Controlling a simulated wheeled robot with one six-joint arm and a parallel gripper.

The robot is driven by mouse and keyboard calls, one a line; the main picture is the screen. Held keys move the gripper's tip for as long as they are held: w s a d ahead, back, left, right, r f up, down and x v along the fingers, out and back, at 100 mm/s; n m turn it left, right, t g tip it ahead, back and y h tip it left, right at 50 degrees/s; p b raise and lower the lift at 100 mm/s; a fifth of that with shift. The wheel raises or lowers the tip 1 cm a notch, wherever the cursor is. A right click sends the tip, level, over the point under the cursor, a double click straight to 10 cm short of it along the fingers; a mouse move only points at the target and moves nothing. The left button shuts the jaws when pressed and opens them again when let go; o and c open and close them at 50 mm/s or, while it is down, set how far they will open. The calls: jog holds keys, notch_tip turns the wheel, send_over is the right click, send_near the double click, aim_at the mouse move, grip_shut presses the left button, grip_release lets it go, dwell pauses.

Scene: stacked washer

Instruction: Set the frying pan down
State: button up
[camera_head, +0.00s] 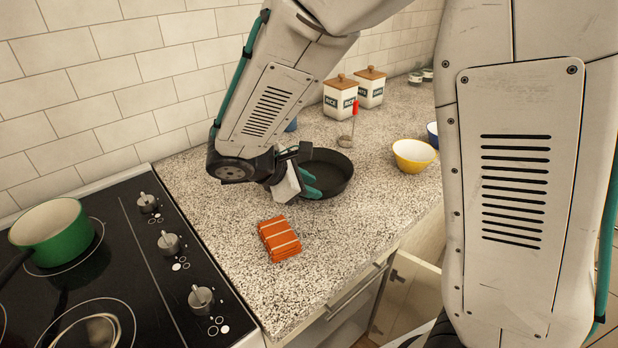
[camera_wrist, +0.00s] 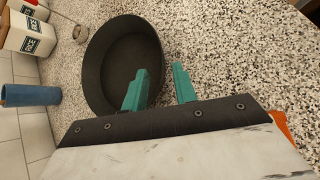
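The frying pan (camera_head: 333,168) is dark and round, and appears to rest upright and empty on the speckled counter. In the wrist view the pan (camera_wrist: 115,55) fills the upper middle; no handle is visible. My gripper (camera_head: 311,184) is low at the pan's near left side. Its teal fingers (camera_wrist: 160,68) are apart, with part of the pan's rim and bare counter showing between them. One finger overlaps the pan's interior in the wrist view, the other lies outside its rim. I cannot tell whether either finger touches the pan.
An orange folded cloth (camera_head: 279,239) lies nearer on the counter. A yellow bowl (camera_head: 413,155) is right of the pan. A red-handled utensil (camera_head: 353,118) and white canisters (camera_head: 340,97) are behind. The stove with a green pot (camera_head: 50,231) is left. Free counter lies right of the cloth.

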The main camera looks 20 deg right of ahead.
aim_at(322, 190)
jog(key=x, duration=0.5)
grip_shut()
jog(key=shift+r, duration=0.1)
